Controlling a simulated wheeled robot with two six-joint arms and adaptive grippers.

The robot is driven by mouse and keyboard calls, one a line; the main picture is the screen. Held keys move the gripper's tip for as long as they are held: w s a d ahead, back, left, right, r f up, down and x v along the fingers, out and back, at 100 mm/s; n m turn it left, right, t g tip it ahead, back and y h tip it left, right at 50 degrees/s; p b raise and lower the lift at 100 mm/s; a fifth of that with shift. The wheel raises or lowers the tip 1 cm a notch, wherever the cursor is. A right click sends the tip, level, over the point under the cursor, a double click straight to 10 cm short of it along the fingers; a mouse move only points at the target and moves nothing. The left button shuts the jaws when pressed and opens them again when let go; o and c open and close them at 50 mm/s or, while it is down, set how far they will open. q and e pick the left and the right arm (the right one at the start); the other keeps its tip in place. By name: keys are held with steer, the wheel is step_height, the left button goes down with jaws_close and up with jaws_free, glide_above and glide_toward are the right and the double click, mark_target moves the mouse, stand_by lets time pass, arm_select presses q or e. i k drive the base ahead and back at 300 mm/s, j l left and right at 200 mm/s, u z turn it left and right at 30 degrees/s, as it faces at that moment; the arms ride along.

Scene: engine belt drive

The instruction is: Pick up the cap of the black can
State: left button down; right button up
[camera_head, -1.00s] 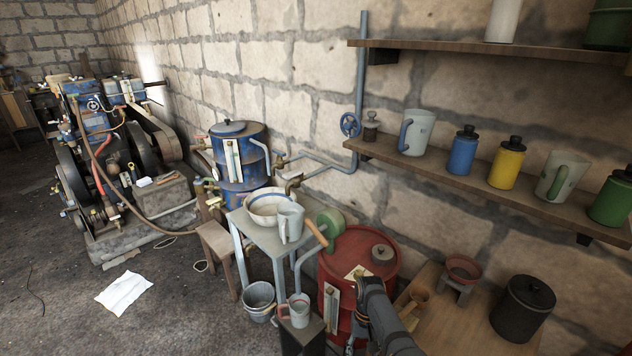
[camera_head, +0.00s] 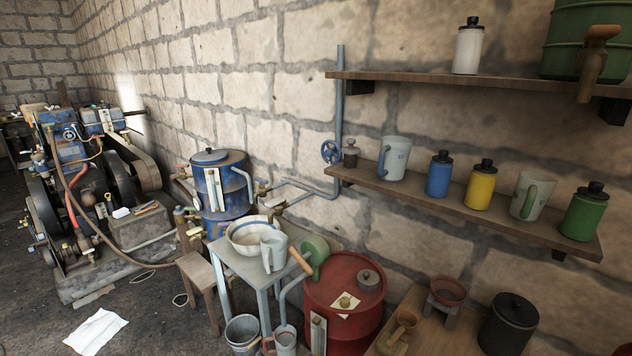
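The black can (camera_head: 502,334) stands upright on the wooden table at the lower right. Its dark cap (camera_head: 514,308) sits on top, with a small knob in the middle. The can's lower edge is close to the bottom of the picture. Neither of my grippers is in view, so nothing shows touching the can or the cap.
A red barrel (camera_head: 343,300) is further left. A wall shelf (camera_head: 470,207) with bottles and mugs hangs above the table.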

mark_target(515, 307)
steer(key=z, duration=1.55)
